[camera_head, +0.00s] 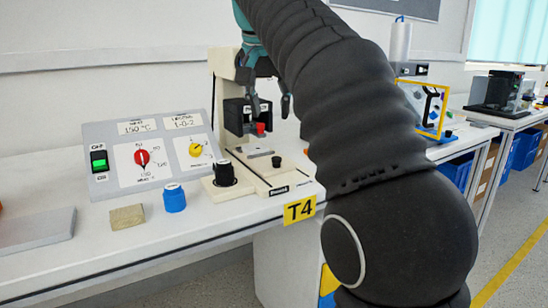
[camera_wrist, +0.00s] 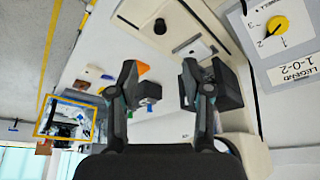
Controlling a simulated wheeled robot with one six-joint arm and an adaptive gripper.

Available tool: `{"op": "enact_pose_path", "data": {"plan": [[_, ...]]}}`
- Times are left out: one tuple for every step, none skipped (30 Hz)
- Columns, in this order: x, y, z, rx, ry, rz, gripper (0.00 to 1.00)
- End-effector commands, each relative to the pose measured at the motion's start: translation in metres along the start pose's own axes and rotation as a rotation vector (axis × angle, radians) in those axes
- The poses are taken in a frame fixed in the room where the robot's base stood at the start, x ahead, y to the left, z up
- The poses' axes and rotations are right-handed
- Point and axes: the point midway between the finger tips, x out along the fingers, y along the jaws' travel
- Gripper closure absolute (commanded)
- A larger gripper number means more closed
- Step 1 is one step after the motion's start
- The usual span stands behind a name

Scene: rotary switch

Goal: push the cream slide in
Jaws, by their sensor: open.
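The cream machine (camera_head: 222,66) stands on the bench, with a black head block and a small red part (camera_head: 260,128) under it. The cream slide (camera_head: 277,174) appears to be the low piece in its base, with a grey plate (camera_head: 257,150) and a small black knob (camera_head: 276,161); its exact outline is unclear. The grey plate also shows in the wrist view (camera_wrist: 196,48). My gripper (camera_head: 268,100) is open and empty, high beside the black head block, above the slide and apart from it. Its spread fingers show in the wrist view (camera_wrist: 160,72).
A sloped grey panel (camera_head: 107,133) with red and yellow dials and a green switch stands left. A black knob (camera_head: 224,173), blue cap (camera_head: 174,198) and tan block (camera_head: 127,217) are near it. The bench front is mostly clear. My arm hides the bench to the right.

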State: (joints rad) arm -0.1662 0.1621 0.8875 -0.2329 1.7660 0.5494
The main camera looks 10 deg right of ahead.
Motion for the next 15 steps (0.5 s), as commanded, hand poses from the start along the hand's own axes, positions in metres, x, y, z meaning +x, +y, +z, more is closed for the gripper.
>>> {"op": "enact_pose_path", "data": {"plan": [[0.002,-0.001,-0.001,0.003,0.000,0.001,0.51],[0.003,-0.001,-0.001,0.005,0.000,0.002,0.51],[0.006,-0.001,-0.001,0.006,0.000,0.002,0.51],[0.009,-0.001,-0.001,0.006,0.000,0.002,0.51],[0.013,-0.001,-0.001,0.006,0.000,0.002,0.51],[0.019,0.000,0.000,0.006,-0.001,0.003,0.51],[0.024,0.000,0.000,0.006,-0.001,0.003,0.51],[0.029,0.000,0.000,0.007,-0.001,0.003,0.51],[0.037,0.000,0.000,0.006,-0.001,0.004,0.51],[0.042,0.000,0.000,0.006,-0.002,0.004,0.51],[0.048,0.000,0.000,0.006,-0.001,0.004,0.51],[0.056,0.000,0.001,0.006,-0.001,0.004,0.51],[0.061,0.000,0.001,0.006,-0.001,0.003,0.51],[0.067,0.000,0.000,0.006,-0.001,0.003,0.51],[0.074,0.000,0.000,0.006,-0.001,0.003,0.51]]}}
